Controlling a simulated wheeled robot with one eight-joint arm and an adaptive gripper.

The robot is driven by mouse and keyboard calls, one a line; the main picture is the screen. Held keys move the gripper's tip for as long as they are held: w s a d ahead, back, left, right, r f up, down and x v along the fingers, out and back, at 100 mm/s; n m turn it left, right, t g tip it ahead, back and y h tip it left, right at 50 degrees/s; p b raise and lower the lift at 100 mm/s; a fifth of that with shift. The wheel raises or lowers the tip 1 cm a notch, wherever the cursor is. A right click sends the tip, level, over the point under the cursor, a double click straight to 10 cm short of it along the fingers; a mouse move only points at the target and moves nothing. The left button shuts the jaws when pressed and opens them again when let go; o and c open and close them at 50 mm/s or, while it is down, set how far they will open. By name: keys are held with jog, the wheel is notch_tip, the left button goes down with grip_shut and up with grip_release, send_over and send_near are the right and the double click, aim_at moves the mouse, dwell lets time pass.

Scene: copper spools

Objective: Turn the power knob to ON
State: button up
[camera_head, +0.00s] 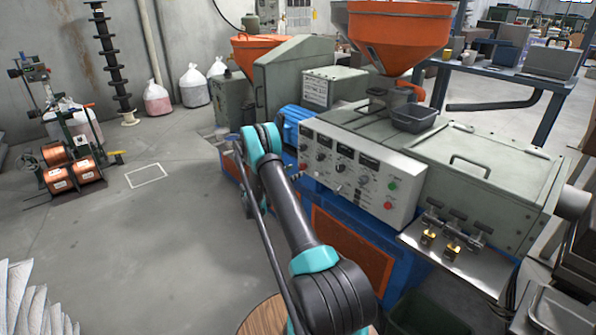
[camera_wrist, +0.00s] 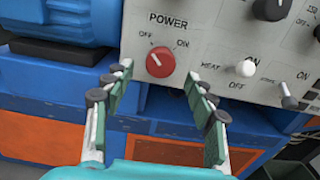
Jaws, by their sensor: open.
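The red power knob (camera_wrist: 160,62) sits on the pale control panel (camera_wrist: 225,55) in the wrist view, under the word POWER. OFF is printed at its upper left and ON at its upper right. Its small white mark appears to point up and left, toward OFF. My gripper (camera_wrist: 159,72) is open, with one finger on each side of the knob in the picture. No contact with the knob shows, and the remaining gap in depth is hard to judge.
A white HEAT switch (camera_wrist: 245,68) and another toggle (camera_wrist: 288,97) are right of the knob. A blue motor housing (camera_wrist: 70,20) lies to its left. Blue and orange machine base panels (camera_wrist: 40,131) are below. Open floor (camera_head: 180,230) lies left of my arm.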

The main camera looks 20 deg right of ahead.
aim_at(300, 168)
jog(key=shift+x, duration=1.7)
jog(key=c, duration=1.2)
